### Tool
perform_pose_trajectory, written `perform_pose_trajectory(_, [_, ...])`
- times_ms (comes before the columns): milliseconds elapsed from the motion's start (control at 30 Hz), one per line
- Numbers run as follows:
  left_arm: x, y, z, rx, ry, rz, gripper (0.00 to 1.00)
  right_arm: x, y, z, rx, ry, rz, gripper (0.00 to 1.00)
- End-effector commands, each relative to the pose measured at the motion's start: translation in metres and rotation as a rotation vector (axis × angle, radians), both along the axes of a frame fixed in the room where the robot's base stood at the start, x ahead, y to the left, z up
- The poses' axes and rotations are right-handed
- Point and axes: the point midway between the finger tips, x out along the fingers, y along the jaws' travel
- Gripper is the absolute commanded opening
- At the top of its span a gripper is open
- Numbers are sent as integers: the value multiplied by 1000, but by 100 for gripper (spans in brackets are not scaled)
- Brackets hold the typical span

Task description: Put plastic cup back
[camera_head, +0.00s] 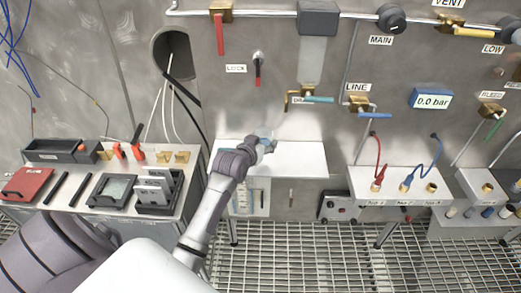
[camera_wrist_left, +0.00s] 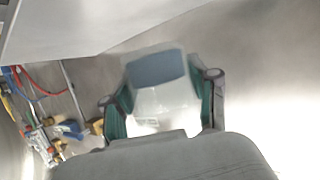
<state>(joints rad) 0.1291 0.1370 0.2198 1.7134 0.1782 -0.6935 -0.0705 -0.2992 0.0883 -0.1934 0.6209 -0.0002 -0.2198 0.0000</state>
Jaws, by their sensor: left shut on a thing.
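My left gripper (camera_head: 262,146) is in front of the steel wall, over the white shelf (camera_head: 302,160) in the head view. In the left wrist view, its green-padded fingers (camera_wrist_left: 160,98) are shut on both sides of a translucent plastic cup (camera_wrist_left: 163,84) with a blue-grey end face. In the head view the cup (camera_head: 269,143) is only a small bluish patch at the fingertips, mostly hidden by the gripper. I cannot tell whether the cup touches the shelf. My right gripper is not in view.
A side table (camera_head: 105,213) at left holds a black tray, a red case and several tools. Valves and a pressure display (camera_head: 432,98) line the wall. A white box (camera_head: 395,183) with red and blue cables stands right of the shelf. The shelf's right part is bare.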

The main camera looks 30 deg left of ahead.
Motion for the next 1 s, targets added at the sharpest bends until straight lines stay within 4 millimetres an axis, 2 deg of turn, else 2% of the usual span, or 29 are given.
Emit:
perform_pose_trajectory(167, [-2,9,-10,-3,2,0,25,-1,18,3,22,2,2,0])
perform_pose_trajectory(400, [-2,9,-42,-3,1,0,25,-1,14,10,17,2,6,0])
perform_pose_trajectory(833, [-2,8,-50,-1,0,-1,25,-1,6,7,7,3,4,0])
perform_pose_trajectory(867, [-2,8,-49,-1,0,0,64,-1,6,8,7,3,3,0])
perform_pose_trajectory(1000, [-2,8,-49,-1,0,0,84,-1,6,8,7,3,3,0])
